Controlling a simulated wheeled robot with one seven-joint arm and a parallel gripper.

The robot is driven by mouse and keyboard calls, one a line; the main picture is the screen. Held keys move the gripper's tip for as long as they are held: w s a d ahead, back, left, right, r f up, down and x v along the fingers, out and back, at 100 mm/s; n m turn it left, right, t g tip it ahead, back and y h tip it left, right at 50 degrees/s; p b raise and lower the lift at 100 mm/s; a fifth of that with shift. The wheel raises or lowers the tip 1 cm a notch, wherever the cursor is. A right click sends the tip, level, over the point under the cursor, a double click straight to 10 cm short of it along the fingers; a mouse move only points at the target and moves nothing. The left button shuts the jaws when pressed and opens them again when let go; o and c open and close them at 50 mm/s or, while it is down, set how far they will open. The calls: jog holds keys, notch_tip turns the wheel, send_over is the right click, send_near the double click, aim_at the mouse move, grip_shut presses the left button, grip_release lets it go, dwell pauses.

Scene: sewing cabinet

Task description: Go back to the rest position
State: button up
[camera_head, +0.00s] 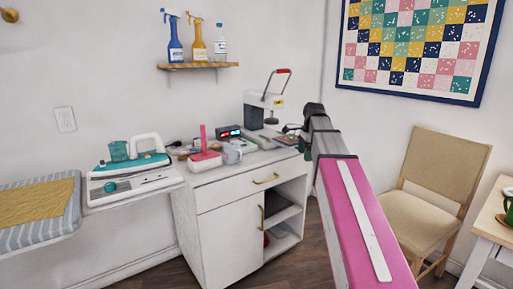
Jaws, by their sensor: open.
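My pink and grey arm (352,215) reaches up and forward from the bottom right of the head view. It has a white stripe along its top and a dark joint at its far end. My gripper (303,146) shows only in part as a small dark shape at the left of the arm's far end, by the right edge of the white cabinet (222,220). It is open. Its fingers are mostly hidden, and I see nothing held in it.
The cabinet top holds a white press with a red handle (265,102), a pink-and-white tool (204,150) and a clock (229,132). A chair (425,215) and table (490,222) stand right.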

jog(key=s+f+n, duration=0.5)
jog(key=s+f, duration=0.1)
jog(key=f, duration=0.5)
jog(key=s+a+f+n+h, duration=0.1)
jog(key=s+f+n, duration=0.5)
jog(key=f, duration=0.6)
jog(key=s+f+n, duration=0.5)
jog(key=s+f, duration=0.2)
jog(key=f, duration=0.5)
jog(key=shift+s+a+f+n, duration=0.2)
jog(key=shift+s+a+n, duration=0.05)
jog(key=shift+s+n, duration=0.1)
